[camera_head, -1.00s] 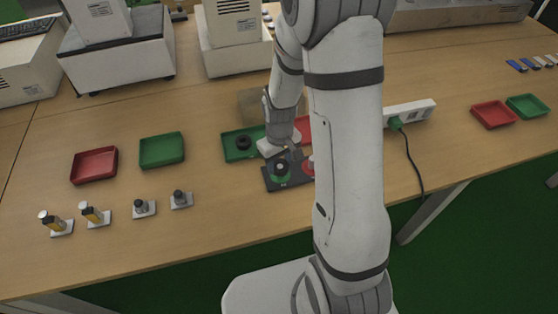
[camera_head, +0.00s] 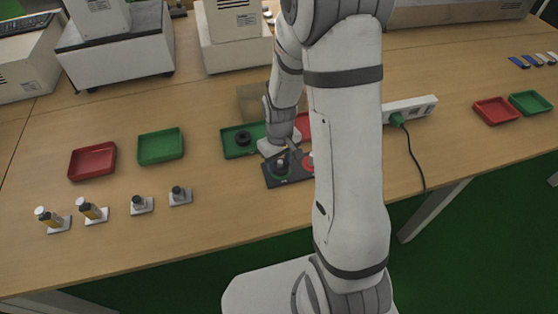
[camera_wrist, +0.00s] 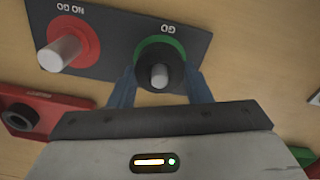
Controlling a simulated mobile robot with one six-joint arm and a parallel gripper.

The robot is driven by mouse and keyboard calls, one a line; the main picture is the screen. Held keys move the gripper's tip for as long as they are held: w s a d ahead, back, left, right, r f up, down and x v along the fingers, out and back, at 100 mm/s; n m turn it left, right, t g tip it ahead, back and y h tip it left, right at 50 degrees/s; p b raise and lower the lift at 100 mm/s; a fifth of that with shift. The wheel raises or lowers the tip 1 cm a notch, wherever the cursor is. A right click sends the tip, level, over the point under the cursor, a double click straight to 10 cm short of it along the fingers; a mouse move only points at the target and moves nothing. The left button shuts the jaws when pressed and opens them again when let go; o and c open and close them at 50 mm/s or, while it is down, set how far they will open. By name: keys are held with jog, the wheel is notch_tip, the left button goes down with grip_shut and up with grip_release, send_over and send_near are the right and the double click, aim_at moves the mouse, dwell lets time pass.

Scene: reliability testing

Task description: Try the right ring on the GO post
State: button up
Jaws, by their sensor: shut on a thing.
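A dark gauge plate (camera_head: 292,181) lies on the table with two posts. In the wrist view the GO post (camera_wrist: 159,77) stands in a green circle (camera_wrist: 146,44), and the NO GO post (camera_wrist: 62,53) in a red circle. A black ring (camera_wrist: 176,63) sits between the fingertips of my gripper (camera_wrist: 158,88), which is shut on it. The ring is around the GO post, whose light tip shows in its hole. How far down the ring sits I cannot tell. In the head view my gripper (camera_head: 279,152) partly hides the post.
A green tray (camera_head: 229,150) with a black ring (camera_head: 243,138) is left of my gripper. A red tray (camera_head: 304,124) is partly hidden behind my arm; a black ring (camera_wrist: 18,118) shows in it. Red and green trays and several small gauges stand further left. A power strip (camera_head: 412,109) lies right.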

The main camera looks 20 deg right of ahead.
aim_at(279, 160)
jog(key=shift+r, duration=0.1)
jog(key=shift+r+p, duration=2.35)
jog(key=shift+r, duration=0.9)
